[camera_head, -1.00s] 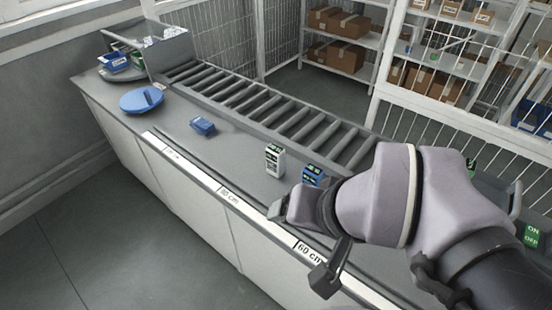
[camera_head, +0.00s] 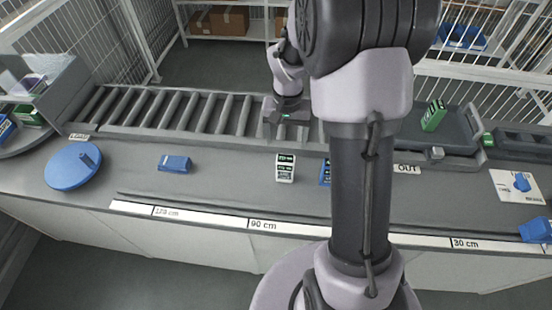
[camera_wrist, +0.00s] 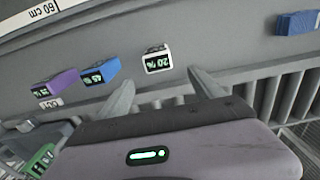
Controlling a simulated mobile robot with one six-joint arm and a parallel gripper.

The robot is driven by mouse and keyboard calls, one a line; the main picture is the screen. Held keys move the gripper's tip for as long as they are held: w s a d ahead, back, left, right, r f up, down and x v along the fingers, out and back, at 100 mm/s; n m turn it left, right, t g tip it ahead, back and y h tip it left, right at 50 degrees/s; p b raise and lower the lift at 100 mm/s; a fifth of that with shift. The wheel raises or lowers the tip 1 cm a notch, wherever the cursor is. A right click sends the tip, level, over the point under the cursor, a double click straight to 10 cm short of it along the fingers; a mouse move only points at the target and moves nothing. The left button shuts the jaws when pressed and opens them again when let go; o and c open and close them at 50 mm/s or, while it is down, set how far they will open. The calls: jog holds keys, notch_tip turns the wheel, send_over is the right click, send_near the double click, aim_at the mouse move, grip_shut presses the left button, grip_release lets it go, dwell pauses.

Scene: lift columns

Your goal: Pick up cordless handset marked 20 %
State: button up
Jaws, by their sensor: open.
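The white handset marked 20 % (camera_wrist: 157,60) stands on the counter in the wrist view, just beyond the gap between my fingers. In the head view a white handset (camera_head: 285,168) with dark labels stands mid-counter, apparently the same one. My gripper (camera_wrist: 160,78) is open and empty, its fingers spread either side of the handset's line without touching it. In the head view my gripper (camera_head: 286,122) is over the roller conveyor's near edge, behind the handset. A blue handset (camera_wrist: 98,70) and a purple one (camera_wrist: 57,83) stand beside it; their markings are hard to read.
A blue device (camera_wrist: 297,22) lies on the other side, also in the head view (camera_head: 175,163). A round blue object (camera_head: 73,166) lies at left. The roller conveyor (camera_head: 165,112) runs behind. A tray with a green handset (camera_head: 434,115) is at right. My arm hides part of the counter.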

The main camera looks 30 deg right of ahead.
aim_at(284, 156)
notch_tip(284, 156, down, 6)
jog(key=shift+f+b, duration=0.25)
jog(key=shift+b, duration=0.45)
jog(key=f, duration=0.2)
jog(key=f+b, duration=0.1)
jog(key=s+f+b, duration=0.1)
jog(key=f, duration=0.1)
jog(key=shift+a+f, duration=0.1)
jog(key=shift+f, duration=0.2)
jog(key=shift+r, duration=0.1)
grip_shut()
jog(key=shift+r, duration=0.1)
